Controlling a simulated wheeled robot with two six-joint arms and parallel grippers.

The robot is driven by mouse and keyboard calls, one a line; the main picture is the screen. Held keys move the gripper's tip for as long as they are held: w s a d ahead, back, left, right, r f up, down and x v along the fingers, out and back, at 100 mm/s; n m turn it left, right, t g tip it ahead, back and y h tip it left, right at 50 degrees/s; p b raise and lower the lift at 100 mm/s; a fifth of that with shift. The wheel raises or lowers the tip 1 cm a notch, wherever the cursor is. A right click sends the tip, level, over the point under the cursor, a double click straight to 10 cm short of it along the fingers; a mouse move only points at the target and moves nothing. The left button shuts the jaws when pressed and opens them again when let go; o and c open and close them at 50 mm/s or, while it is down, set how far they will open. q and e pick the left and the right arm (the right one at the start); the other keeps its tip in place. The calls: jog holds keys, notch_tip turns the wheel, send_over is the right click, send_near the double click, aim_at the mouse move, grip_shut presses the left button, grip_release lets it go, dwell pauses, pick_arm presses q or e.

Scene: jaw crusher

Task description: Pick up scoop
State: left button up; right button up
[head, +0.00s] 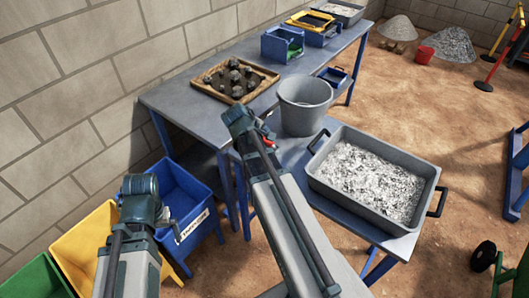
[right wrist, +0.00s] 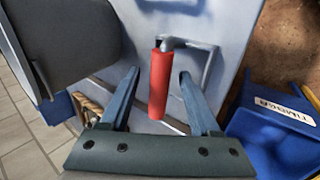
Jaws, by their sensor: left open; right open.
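The scoop shows in the right wrist view as a red handle (right wrist: 158,88) with bent grey metal at its far end, over a grey-blue table surface. My right gripper (right wrist: 159,73) is open, with one finger on each side of the handle and gaps between. In the head view a little of the red handle (head: 269,142) shows beside my right arm, which hides most of the scoop and that gripper. My left gripper (head: 172,222) is small in the head view, open, over the front of a blue bin, away from the scoop.
A grey bucket (head: 304,106) stands close beside the scoop. A grey tub of pale gravel (head: 323,178) is to its right. A wooden tray of dark rocks (head: 212,91) lies behind. Blue (head: 205,222), yellow and green bins stand at the left by the wall.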

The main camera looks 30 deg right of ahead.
jog(key=shift+x, duration=0.75)
grip_shut()
